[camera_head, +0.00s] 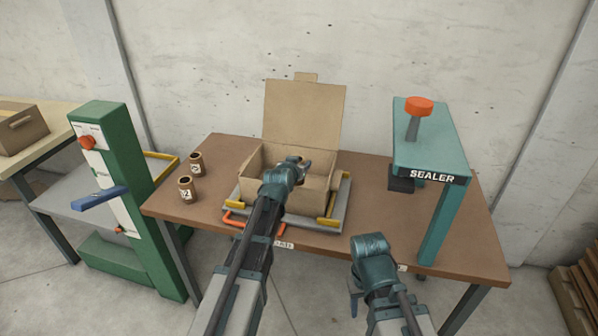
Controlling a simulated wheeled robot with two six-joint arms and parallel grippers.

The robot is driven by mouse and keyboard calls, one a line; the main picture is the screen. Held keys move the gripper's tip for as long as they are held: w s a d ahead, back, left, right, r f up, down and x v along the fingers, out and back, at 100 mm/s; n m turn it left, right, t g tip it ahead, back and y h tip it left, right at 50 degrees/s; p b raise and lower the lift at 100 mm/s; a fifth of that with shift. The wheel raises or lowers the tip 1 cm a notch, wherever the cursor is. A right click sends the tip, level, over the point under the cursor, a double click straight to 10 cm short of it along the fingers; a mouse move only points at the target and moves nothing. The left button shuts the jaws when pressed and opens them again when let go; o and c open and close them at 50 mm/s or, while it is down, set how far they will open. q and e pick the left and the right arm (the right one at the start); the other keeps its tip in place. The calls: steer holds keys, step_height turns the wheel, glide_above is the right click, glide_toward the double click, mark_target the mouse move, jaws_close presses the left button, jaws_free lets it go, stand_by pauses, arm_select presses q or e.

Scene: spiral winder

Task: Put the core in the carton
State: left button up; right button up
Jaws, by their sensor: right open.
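Two small brown cores with white labels stand upright at the left of the brown table: one (197,163) farther back, the other (187,189) nearer. The open cardboard carton (258,160) sits mid-table with its lid (303,116) raised at the back. My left gripper (301,166) is over the carton and hides part of its inside; I cannot tell whether its fingers are apart or hold anything. My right gripper (355,298) is open, low in front of the table's front edge and away from the cores and carton.
The carton sits on a grey plate (343,200) with yellow bars and an orange handle (238,219). A teal sealer (430,150) with an orange knob stands at the table's right. A green machine (125,180) with a blue lever stands left. The brown tabletop (375,220) has free room.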

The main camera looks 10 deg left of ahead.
arm_select(q)
steer(key=shift+f, duration=0.2)
steer(key=shift+f, duration=0.1)
steer(key=shift+f+b, duration=0.5)
steer(key=shift+f, duration=0.1)
steer(key=o, duration=1.4)
steer(key=shift+c, duration=0.2)
steer(key=shift+r, duration=0.25)
